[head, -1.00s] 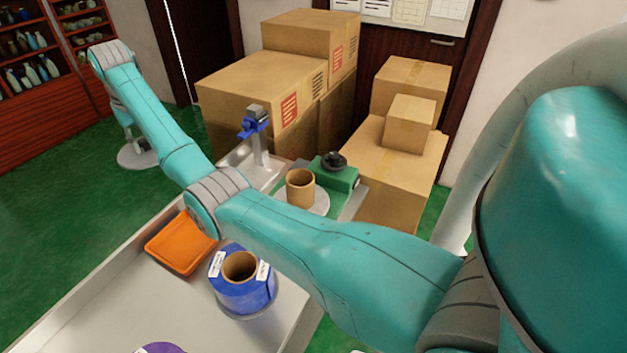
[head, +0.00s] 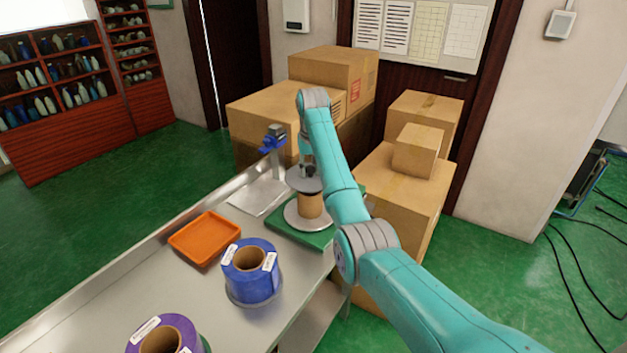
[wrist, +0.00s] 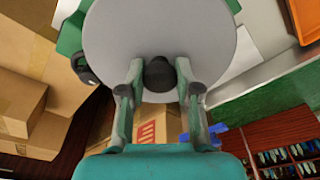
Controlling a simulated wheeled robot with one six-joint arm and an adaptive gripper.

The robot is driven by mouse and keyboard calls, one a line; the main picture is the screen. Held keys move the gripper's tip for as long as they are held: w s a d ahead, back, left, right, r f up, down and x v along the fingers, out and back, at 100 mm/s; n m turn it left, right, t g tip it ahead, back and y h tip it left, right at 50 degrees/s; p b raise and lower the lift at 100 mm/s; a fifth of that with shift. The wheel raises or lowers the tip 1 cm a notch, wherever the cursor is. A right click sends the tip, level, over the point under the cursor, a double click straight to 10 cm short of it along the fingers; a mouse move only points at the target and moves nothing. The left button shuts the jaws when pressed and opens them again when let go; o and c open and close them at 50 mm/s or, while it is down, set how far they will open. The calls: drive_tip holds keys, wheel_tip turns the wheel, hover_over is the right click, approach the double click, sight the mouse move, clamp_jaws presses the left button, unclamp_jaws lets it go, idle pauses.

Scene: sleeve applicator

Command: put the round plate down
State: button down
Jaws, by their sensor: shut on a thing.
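The round plate (wrist: 158,30) is a grey disc with a dark knob (wrist: 158,76) at its middle. My gripper (wrist: 158,72) is shut on that knob. In the head view the plate (head: 301,183) hangs roughly level above a brown cardboard core (head: 311,205). The core stands on a pale round disc (head: 292,217) on a green machine base (head: 277,229). The plate looks just above the core's top; I cannot tell whether they touch. My gripper (head: 308,167) shows small above the plate. In the wrist view the plate hides the core.
An orange tray (head: 204,238) and a blue film roll (head: 250,284) sit on the steel bench (head: 200,310). A purple roll (head: 165,335) is nearer. A post with a blue clamp (head: 273,142) stands just behind the machine. Cardboard boxes (head: 405,200) are stacked beyond.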

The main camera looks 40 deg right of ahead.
sight(311, 176)
wheel_tip(311, 176, down, 3)
drive_tip(key=shift+d, duration=0.1)
drive_tip(key=shift+f, duration=0.35)
drive_tip(key=shift+w+f, duration=0.1)
drive_tip(key=shift+f, duration=0.1)
drive_tip(key=c, duration=0.8)
unclamp_jaws()
